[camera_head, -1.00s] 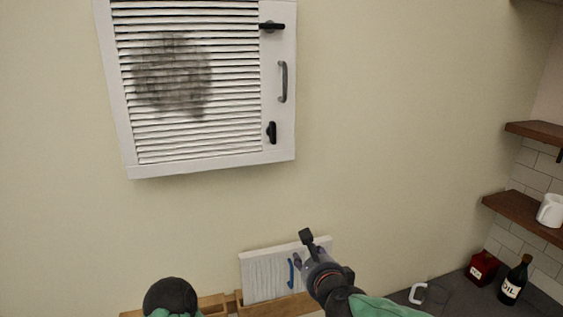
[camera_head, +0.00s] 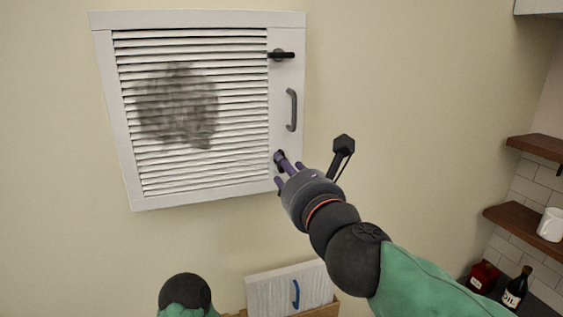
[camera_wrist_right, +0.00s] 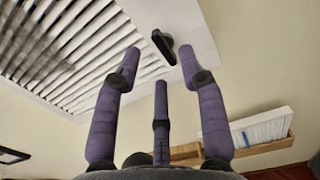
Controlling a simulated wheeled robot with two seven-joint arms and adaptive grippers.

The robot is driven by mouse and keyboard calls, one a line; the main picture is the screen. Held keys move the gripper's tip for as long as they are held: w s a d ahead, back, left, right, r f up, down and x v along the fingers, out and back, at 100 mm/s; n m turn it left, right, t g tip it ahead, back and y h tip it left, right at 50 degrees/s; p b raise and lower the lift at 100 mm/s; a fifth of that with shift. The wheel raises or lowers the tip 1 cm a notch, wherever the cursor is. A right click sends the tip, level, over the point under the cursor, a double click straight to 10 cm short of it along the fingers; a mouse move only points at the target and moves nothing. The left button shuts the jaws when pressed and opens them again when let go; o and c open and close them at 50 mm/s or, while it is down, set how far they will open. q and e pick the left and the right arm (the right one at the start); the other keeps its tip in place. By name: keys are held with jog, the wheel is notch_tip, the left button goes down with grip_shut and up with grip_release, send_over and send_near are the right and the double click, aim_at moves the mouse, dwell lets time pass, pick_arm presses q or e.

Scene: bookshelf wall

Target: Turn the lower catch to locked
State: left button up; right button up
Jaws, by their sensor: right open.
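The white louvred cabinet door (camera_head: 200,197) hangs on the wall with a dark smudge on its slats. Its lower catch (camera_head: 279,157) is black and partly hidden by my right gripper's fingers. In the right wrist view the lower catch (camera_wrist_right: 163,46) lies just beyond the fingertips, between the two outer fingers. The upper catch (camera_head: 282,55) is black and lies horizontal. My right gripper (camera_head: 285,172) is open and empty at the door's lower right; its purple fingers (camera_wrist_right: 160,62) show spread. I cannot tell whether they touch the catch. My left gripper is not in view.
A grey pull handle (camera_head: 292,110) sits between the two catches. Below, a white panel with a blue handle (camera_head: 296,293) stands in a wooden holder. Wooden shelves (camera_head: 530,220) with a white mug (camera_head: 550,225) are at the far right. The wall around the door is clear.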

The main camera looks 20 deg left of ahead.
jog(key=x, duration=0.4)
jog(key=shift+w+a, duration=0.1)
jog(key=shift+w, duration=0.05)
grip_shut()
